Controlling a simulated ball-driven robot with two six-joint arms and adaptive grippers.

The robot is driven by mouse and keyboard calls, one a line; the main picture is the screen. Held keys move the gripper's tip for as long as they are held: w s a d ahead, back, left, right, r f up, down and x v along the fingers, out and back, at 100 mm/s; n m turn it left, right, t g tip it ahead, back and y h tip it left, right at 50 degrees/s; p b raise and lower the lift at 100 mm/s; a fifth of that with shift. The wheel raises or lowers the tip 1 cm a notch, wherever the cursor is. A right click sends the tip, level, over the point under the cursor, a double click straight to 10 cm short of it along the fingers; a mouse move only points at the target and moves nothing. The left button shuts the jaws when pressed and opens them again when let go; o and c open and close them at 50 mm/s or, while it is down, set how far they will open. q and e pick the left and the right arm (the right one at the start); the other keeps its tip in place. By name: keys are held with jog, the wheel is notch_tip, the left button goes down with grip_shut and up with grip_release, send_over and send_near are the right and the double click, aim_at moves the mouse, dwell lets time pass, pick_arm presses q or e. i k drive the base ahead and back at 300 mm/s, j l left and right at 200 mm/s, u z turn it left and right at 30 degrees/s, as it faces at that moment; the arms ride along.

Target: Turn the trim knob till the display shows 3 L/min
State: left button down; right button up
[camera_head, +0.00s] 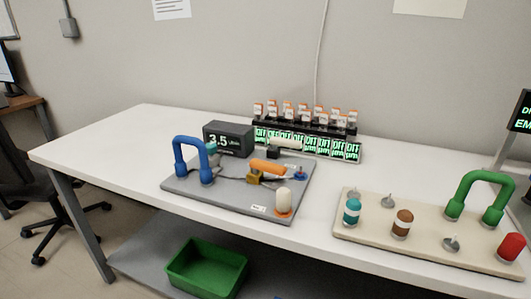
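The dark display box (229,138) stands at the back left of the grey board and reads 3.5 with small unit text. The grey board (225,200) also carries a blue handle (193,158), an orange cylinder (268,167) by a brass-coloured block, a small red and blue part (300,173), and a cream-topped piece with an orange base (283,202) at the front right corner. I cannot tell which of these is the trim knob. Neither of my grippers is in view.
A rack of orange-capped vials (303,120) with lit green displays stands behind the board. A beige board (375,238) at right holds a green handle (480,190), teal, brown and red pieces. A green bin (205,268) sits below. The white table's left end (125,140) is clear.

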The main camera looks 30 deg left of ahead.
aim_at(211, 147)
jog(key=u, duration=1.2)
